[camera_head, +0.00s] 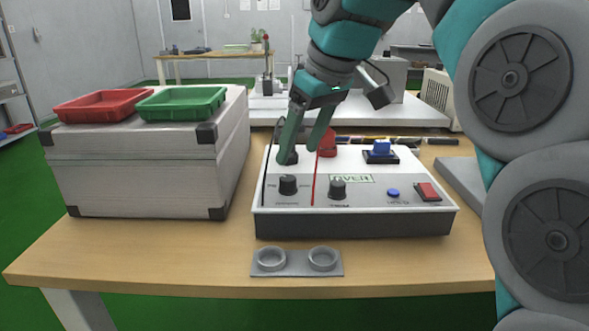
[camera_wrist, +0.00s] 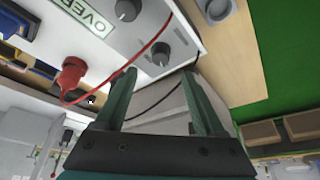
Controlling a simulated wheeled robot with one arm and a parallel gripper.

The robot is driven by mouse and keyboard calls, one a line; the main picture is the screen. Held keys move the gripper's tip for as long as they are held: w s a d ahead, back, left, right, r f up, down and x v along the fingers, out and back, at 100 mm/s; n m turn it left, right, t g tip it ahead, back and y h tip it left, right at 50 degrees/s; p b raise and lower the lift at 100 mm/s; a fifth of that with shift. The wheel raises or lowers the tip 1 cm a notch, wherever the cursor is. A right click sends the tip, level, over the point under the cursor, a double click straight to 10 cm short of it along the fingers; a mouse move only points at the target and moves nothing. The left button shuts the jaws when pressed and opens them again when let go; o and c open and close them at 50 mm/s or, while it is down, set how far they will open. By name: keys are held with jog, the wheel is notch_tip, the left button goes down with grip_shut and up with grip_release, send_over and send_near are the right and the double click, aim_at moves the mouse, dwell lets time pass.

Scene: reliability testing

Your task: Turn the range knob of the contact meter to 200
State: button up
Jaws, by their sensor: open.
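In the wrist view my gripper (camera_wrist: 159,73) holds nothing visible.
A red plug (camera_head: 327,144) with a red lead and a black lead cross the panel. A blue block (camera_head: 380,148), blue button (camera_head: 392,192) and red switch (camera_head: 428,191) are further right. A silver case (camera_head: 135,170) stands left; a grey two-cup holder (camera_head: 297,262) lies in front.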

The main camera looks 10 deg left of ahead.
aim_at(288, 178)
jog(key=shift+x, duration=3.35)
jog(key=shift+s+d, duration=0.1)
grip_shut()
